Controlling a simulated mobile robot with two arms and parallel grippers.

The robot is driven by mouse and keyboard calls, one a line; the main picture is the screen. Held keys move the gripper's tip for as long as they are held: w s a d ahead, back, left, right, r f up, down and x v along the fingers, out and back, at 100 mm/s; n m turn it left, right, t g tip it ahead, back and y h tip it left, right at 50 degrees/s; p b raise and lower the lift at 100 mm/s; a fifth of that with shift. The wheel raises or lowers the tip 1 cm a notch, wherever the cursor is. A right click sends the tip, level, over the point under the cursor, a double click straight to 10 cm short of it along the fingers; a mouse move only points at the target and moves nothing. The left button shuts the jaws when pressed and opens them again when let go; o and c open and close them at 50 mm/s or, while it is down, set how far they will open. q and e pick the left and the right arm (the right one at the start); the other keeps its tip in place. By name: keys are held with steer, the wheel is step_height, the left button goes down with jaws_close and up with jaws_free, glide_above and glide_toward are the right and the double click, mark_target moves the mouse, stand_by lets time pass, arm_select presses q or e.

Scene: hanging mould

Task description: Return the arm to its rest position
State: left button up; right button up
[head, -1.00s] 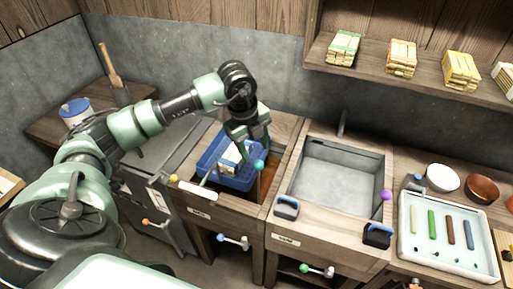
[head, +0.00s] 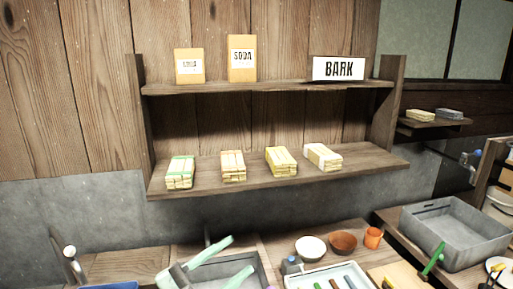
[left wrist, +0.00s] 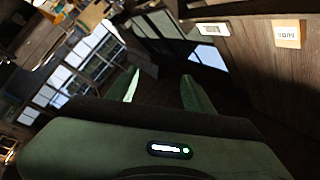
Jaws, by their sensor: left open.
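My left gripper (head: 242,252) is at the bottom of the head view, with two pale green fingers spread apart and nothing between them. It shows in front of the grey sink (head: 262,272) and covers part of it. In the left wrist view the same two fingers (left wrist: 160,80) stand apart and empty, against a dark, tilted view of the room. Most of my left arm is out of the head view. My right gripper is in neither view.
A wall shelf (head: 275,180) holds several tied bundles, with boxes and a BARK sign (head: 338,69) above. Bowls (head: 311,248), a tray (head: 325,276) and a grey tub (head: 455,233) stand along the counter. A blue edge (head: 110,286) shows at bottom left.

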arm_select(q)
steer(key=w+a+f+n+t+y, duration=0.1)
steer(key=a+f+n+t+y, duration=0.25)
steer(key=a+n+y, duration=0.35)
steer(key=w+a+f+n+t+y, duration=0.2)
steer(key=a+n+t+y, duration=0.2)
steer(key=a+n+y, duration=0.3)
steer(key=s+a+f+n+g+y, duration=0.3)
steer(key=s+f+n+g+y, duration=0.15)
steer(key=f, duration=0.55)
steer(key=s+d+f+g+h, duration=0.1)
steer(key=s+f+g, duration=0.6)
steer(key=s, duration=0.4)
steer(key=s+d+f+g+h, duration=0.1)
steer(key=s+f+g, duration=0.4)
steer(key=s+f, duration=0.45)
step_height(320, 180, down, 27)
steer(key=s+g+b, duration=0.1)
steer(key=s+b, duration=0.1)
steer(key=s, duration=0.1)
steer(key=s+a+f+b, duration=0.1)
steer(key=s+f, duration=0.7)
steer(key=f, duration=0.1)
steer(key=s+a+f+g+b, duration=0.1)
steer(key=s+a+f, duration=0.1)
steer(key=s+f, duration=0.6)
steer(key=shift+s+a+f+y, duration=0.25)
steer(key=shift+s+f+y, duration=0.1)
steer(key=shift+f, duration=0.4)
